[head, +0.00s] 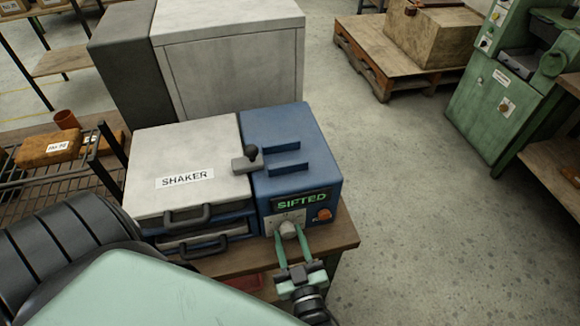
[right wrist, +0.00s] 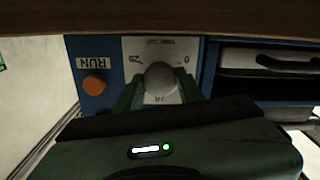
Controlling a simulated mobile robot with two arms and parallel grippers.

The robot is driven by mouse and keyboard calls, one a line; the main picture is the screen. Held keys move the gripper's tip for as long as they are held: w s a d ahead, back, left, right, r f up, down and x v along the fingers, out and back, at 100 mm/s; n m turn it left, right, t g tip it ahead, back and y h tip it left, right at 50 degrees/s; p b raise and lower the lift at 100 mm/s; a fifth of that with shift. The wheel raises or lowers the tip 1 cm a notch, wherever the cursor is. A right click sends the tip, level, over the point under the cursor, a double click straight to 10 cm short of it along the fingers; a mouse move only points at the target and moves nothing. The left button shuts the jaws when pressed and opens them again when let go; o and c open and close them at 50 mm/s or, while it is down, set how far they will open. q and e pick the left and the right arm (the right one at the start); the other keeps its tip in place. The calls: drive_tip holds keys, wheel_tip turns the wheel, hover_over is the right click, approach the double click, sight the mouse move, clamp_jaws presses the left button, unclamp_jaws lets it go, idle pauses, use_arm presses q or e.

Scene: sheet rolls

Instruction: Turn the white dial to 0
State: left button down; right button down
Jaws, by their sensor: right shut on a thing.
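The white dial (head: 288,229) is a round, pale knob on the front panel of the blue shaker control box (head: 290,140). My right gripper (head: 291,236) reaches up from below, its two green fingers on either side of the dial and closed on it. In the right wrist view the picture is upside down; the dial (right wrist: 160,80) sits on a white scale plate (right wrist: 135,46) marked 0, 10 and 20. The dial's pointer cannot be made out. My left gripper is not in view.
An orange RUN button (head: 323,214) is right of the dial, below a lit SIFTED display (head: 301,201). The white shaker lid (head: 180,160) and drawer handles (head: 187,216) are to the left. The wooden table (head: 345,240) ends just right of the box; open floor lies beyond.

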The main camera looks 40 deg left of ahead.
drive_tip(key=shift+f, duration=0.15)
idle(0.3)
drive_tip(key=c, duration=0.9)
unclamp_jaws()
drive_tip(key=shift+d, duration=0.1)
drive_tip(key=v, duration=0.7)
drive_tip(key=shift+s+d+b, duration=0.2)
drive_tip(key=shift+s+b, duration=0.1)
drive_tip(key=shift+b, duration=0.15)
